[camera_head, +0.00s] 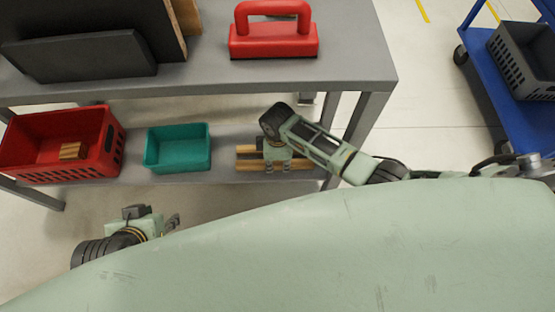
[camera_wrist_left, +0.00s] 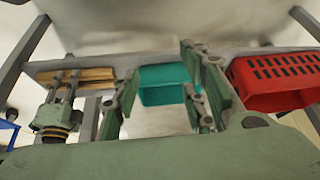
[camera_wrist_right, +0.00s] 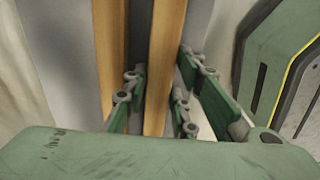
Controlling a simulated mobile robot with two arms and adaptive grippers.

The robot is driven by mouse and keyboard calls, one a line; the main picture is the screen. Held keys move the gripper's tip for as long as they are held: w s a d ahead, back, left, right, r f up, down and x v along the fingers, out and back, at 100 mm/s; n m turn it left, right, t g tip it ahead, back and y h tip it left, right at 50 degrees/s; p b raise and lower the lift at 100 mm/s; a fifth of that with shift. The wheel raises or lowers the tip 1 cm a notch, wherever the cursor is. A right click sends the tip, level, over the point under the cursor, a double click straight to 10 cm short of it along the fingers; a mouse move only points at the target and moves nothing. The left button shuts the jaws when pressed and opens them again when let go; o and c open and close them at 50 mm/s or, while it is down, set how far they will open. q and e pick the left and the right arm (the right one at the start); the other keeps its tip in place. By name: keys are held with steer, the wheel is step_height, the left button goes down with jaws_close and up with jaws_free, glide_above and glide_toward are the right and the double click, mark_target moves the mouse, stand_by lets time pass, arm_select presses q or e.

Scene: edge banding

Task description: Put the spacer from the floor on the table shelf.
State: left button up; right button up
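Wooden spacer strips (camera_head: 302,163) lie side by side at the right end of the grey lower table shelf (camera_head: 222,171). My right gripper (camera_head: 277,165) is over them, pointing down. In the right wrist view, one wooden strip (camera_wrist_right: 165,60) passes between its fingers (camera_wrist_right: 160,90); the fingers look apart, with gaps beside the strip. A second strip (camera_wrist_right: 107,50) lies beside it, outside the fingers. My left gripper (camera_head: 172,222) is in front of the shelf, low on the left. In the left wrist view, its fingers (camera_wrist_left: 160,85) are apart and empty. I see no spacer on the floor.
A teal bin (camera_head: 178,168) stands mid-shelf, left of the strips. A red basket (camera_head: 60,172) holding a small wooden block (camera_head: 73,151) stands farther left. A red-handled tool (camera_head: 274,42) and dark panels (camera_head: 80,57) are on the tabletop. A blue cart (camera_head: 482,70) stands at right.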

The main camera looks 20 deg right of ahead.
mark_target(277, 163)
arm_select(q)
steer(key=shift+s, duration=0.1)
arm_select(e)
steer(key=shift+o, duration=0.3)
steer(key=shift+r, duration=0.15)
